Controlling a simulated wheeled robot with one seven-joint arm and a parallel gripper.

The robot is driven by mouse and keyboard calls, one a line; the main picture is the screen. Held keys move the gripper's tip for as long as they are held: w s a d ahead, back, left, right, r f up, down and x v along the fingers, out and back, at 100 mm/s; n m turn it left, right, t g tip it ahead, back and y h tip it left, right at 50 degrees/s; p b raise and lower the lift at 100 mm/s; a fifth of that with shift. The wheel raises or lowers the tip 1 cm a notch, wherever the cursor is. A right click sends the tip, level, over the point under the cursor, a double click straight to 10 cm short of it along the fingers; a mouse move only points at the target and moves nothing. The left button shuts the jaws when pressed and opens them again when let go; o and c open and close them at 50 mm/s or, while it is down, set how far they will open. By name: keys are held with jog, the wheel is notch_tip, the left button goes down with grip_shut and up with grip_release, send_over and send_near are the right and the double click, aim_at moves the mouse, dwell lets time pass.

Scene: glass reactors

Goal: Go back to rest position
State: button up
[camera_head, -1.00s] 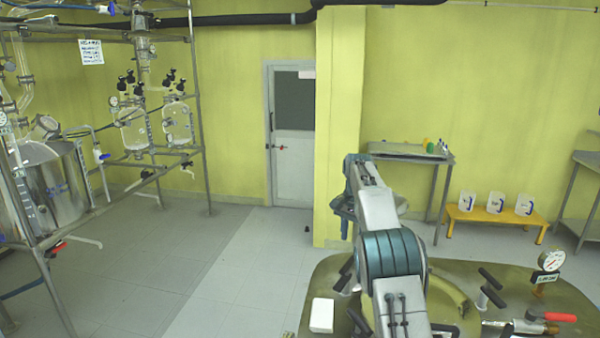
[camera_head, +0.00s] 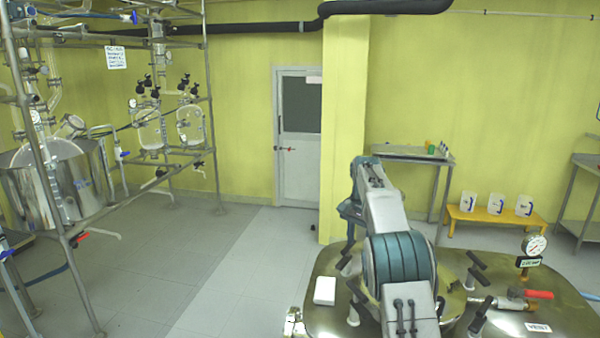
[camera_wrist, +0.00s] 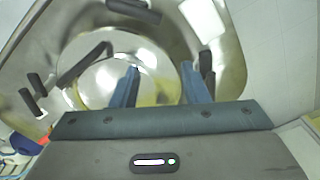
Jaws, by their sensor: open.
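My gripper (camera_wrist: 160,85) shows in the wrist view with its two blue fingers apart and nothing between them. It hangs over the polished steel vessel top (camera_wrist: 237,75), which has a round lid (camera_wrist: 95,85) and several black handles (camera_wrist: 85,65). In the head view my arm reaches forward over the same vessel top (camera_head: 570,318), and its bent links hide part of the lid. The gripper's fingers cannot be made out there.
A pressure gauge (camera_head: 535,244) and a red-handled valve (camera_head: 537,295) stand at the vessel's right. A white block (camera_head: 325,290) lies at its left. A yellow bench (camera_head: 480,217) holds white jugs. Glass reactors (camera_head: 150,130) stand left. The floor (camera_head: 230,270) between is clear.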

jog(key=s+r+n+t, duration=0.15)
jog(key=s+r, duration=0.35)
jog(key=s, duration=0.5)
jog(key=s+r+n, duration=0.3)
jog(key=s+r, duration=0.1)
jog(key=s, duration=0.6)
jog(key=s+f+n+t, duration=0.1)
jog(key=s+f, duration=0.3)
jog(key=s, duration=0.7)
jog(key=s+a+f+n, duration=0.1)
jog(key=s+f+n, duration=0.2)
jog(key=s, duration=0.9)
jog(key=shift+a+f+t, duration=0.3)
jog(key=shift+f+t, duration=0.05)
jog(key=shift+f, duration=0.1)
jog(key=shift+c, duration=0.3)
